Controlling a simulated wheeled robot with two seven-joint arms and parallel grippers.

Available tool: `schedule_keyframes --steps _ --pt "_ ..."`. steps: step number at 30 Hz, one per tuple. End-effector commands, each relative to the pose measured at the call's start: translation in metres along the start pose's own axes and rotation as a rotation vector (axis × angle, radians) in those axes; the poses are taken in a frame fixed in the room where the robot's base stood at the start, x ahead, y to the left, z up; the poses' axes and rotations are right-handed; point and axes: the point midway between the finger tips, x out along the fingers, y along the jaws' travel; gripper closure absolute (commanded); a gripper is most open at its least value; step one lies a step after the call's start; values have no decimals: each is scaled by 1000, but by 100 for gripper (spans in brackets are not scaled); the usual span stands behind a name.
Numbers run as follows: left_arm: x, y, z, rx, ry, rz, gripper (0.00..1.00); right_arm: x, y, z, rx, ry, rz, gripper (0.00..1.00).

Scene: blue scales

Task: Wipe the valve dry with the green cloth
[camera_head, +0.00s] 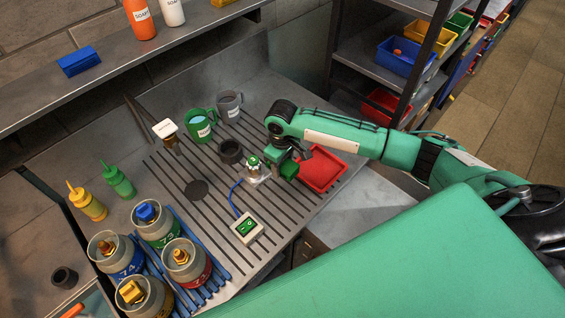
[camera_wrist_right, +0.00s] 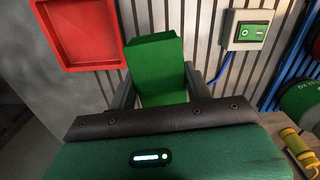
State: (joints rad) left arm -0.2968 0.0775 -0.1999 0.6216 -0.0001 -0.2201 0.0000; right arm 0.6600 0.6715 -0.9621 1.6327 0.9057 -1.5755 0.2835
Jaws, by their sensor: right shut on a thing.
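My right gripper (camera_head: 283,157) is shut on the green cloth (camera_head: 290,170), which looks like a stiff folded block. In the right wrist view the cloth (camera_wrist_right: 155,72) stands between the two fingers. The gripper is over the slatted worktop, just left of the red tray. Left of the cloth is a small metal fitting with a green top (camera_head: 253,163) on a pale base. I cannot tell which is the valve. My left gripper is out of view.
The red tray (camera_head: 331,181) lies beside the gripper. A switch box (camera_head: 247,228) with a blue cable stands in front. Yellow and green bottles (camera_head: 118,180) stand left. A shelf rack is at the back right.

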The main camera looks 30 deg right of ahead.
Motion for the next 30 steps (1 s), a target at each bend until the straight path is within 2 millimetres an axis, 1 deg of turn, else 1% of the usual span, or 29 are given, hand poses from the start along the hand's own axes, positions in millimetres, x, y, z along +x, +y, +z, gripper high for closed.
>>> schedule_keyframes --steps 4,8,20,30 --pt "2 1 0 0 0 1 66 2 0 -4 0 1 -1 72" --pt "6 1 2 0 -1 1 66 6 -1 -14 0 2 -1 72" --pt "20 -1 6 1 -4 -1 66 20 0 -52 2 2 0 72" --pt "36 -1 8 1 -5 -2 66 31 -1 -83 1 2 -1 72"
